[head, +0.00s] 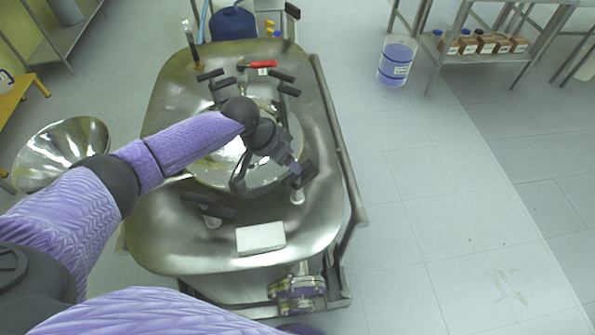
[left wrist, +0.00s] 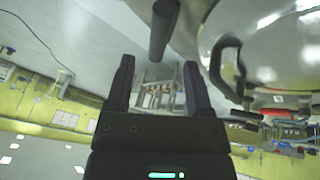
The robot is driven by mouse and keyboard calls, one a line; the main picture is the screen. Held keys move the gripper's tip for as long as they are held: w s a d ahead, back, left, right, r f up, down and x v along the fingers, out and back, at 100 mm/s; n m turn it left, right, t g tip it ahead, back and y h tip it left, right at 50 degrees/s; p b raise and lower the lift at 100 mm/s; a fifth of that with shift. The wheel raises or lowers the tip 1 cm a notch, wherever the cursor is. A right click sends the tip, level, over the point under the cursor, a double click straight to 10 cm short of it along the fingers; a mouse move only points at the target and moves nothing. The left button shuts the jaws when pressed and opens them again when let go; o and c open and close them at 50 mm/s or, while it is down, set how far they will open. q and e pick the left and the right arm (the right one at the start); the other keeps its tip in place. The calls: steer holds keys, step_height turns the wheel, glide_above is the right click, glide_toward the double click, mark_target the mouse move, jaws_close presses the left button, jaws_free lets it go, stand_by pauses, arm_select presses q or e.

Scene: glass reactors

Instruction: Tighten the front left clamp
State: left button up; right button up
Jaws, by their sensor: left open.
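The steel reactor top (head: 165,245) carries a round lid (head: 225,175) ringed by dark T-handled clamps. The near left clamp (head: 208,206) has a dark handle on a pale stem and stands apart from my gripper. My left gripper (head: 300,173) is over the lid's near right side, above another clamp with a pale stem (head: 297,198), whose handle it partly hides. In the left wrist view the open fingers (left wrist: 158,75) point toward a dark bar (left wrist: 163,28), which looks like a clamp handle; contact cannot be told. My right gripper is out of view.
A white box (head: 261,237) lies on the near edge of the reactor top. A dark loop handle (left wrist: 225,65) is close beside the fingers. A red-handled part (head: 262,64) and more clamps stand at the far side.

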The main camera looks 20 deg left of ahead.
arm_select(q)
steer(key=b+x, duration=0.1)
steer(key=x, duration=0.5)
steer(key=shift+f+b, duration=0.1)
steer(key=shift+b, duration=0.3)
jaws_close()
